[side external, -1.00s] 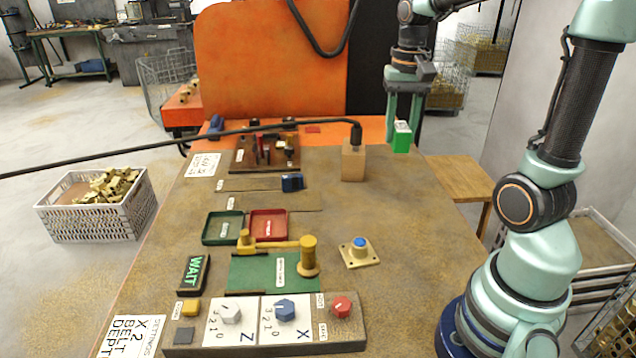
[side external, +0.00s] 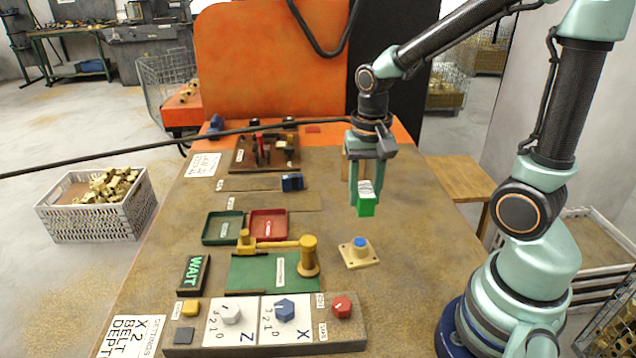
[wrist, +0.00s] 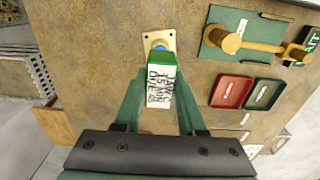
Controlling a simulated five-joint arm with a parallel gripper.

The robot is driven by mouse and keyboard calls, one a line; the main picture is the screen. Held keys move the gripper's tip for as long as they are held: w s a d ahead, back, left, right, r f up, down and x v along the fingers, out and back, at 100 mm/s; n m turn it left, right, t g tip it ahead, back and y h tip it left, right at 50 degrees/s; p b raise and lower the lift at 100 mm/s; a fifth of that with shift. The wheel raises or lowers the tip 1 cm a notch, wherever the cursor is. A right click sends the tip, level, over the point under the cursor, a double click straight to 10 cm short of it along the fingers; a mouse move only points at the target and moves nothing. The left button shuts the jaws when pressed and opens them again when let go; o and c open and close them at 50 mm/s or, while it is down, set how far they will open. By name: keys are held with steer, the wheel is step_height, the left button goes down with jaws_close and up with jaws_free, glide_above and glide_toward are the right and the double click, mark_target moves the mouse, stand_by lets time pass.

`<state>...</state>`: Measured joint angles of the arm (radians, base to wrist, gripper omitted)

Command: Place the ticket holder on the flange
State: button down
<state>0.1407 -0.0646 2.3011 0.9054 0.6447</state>
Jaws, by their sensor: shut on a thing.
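The ticket holder (side external: 366,205) is a green block with a white printed ticket (wrist: 160,86) in it. My gripper (side external: 366,190) is shut on it and holds it above the table, upright in the side view. The flange (side external: 358,252) is a cream square plate with a raised round centre topped in blue. It lies on the table below and a little nearer the side camera than the holder. In the wrist view the flange (wrist: 159,40) shows just beyond the holder, partly covered by it.
Left of the flange, a yellow hammer-like tool (side external: 308,256) lies on a green mat (side external: 262,275). Behind it are a green tray (side external: 221,228) and a red tray (side external: 268,224). A dial panel (side external: 262,350) is at the front. The table right of the flange is clear.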

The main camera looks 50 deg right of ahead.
mark_target(365, 189)
step_height(365, 189, down, 9)
stand_by(0.5)
steer(key=c, duration=0.5)
jaws_free()
steer(key=shift+f, duration=0.1)
step_height(365, 189, up, 12)
steer(key=shift+r, duration=0.15)
steer(key=shift+a+r+n, duration=0.15)
steer(key=shift+r+n, duration=0.15)
steer(key=shift+r, duration=0.05)
steer(key=s+a+r+n+t, duration=0.1)
steer(key=a+r+n+t, duration=0.3)
steer(key=r+n, duration=0.3)
steer(key=shift+n+t, duration=0.7)
steer(key=shift+t, duration=0.1)
